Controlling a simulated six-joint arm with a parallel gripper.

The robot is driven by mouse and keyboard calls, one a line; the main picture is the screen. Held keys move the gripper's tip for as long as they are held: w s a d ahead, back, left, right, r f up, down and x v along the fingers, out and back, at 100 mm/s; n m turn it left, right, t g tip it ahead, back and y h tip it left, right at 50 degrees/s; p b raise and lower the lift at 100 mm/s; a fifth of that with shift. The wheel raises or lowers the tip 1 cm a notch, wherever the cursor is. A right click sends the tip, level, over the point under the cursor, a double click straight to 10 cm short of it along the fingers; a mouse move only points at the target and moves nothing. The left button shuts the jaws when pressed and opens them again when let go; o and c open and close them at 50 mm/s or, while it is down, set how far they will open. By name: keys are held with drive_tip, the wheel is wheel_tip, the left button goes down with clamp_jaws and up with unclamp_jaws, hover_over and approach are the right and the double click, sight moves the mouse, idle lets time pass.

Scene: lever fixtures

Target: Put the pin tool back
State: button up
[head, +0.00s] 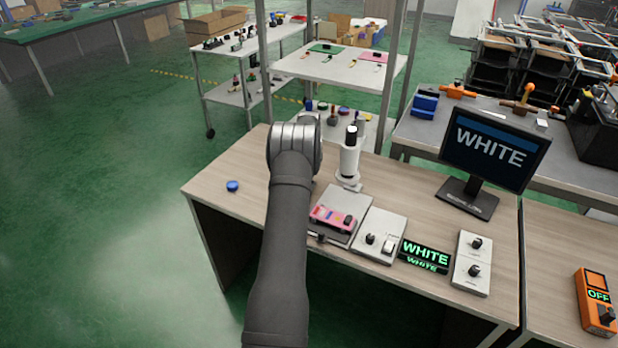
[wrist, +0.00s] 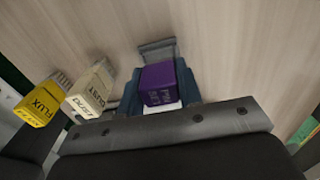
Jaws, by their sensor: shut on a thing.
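A purple block-shaped tool (wrist: 160,84) with small lettering, apparently the pin tool, is in the middle of the wrist view. The lettering is too blurred to read surely. My gripper (wrist: 163,92) is shut on it, with blue-grey jaw parts on both sides. A grey piece (wrist: 157,50) shows just beyond the tool; I cannot tell whether it belongs to the tool or to a holder. In the head view my arm hides the gripper and the held tool.
A yellow FLUX tool (wrist: 39,106) and a beige DUST tool (wrist: 91,91) stand left of the held tool. On the wooden desk (head: 225,200) are a blue puck (head: 233,186), a white microscope-like device (head: 349,160), switch panels (head: 378,236) and a monitor reading WHITE (head: 492,148).

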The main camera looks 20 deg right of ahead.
drive_tip(key=shift+f, duration=0.9)
drive_tip(key=o, duration=1)
drive_tip(key=shift+f, duration=0.15)
wheel_tip(320, 180, up, 12)
drive_tip(key=shift+r, duration=0.2)
drive_tip(key=shift+f, duration=0.1)
drive_tip(key=shift+f, duration=4.05)
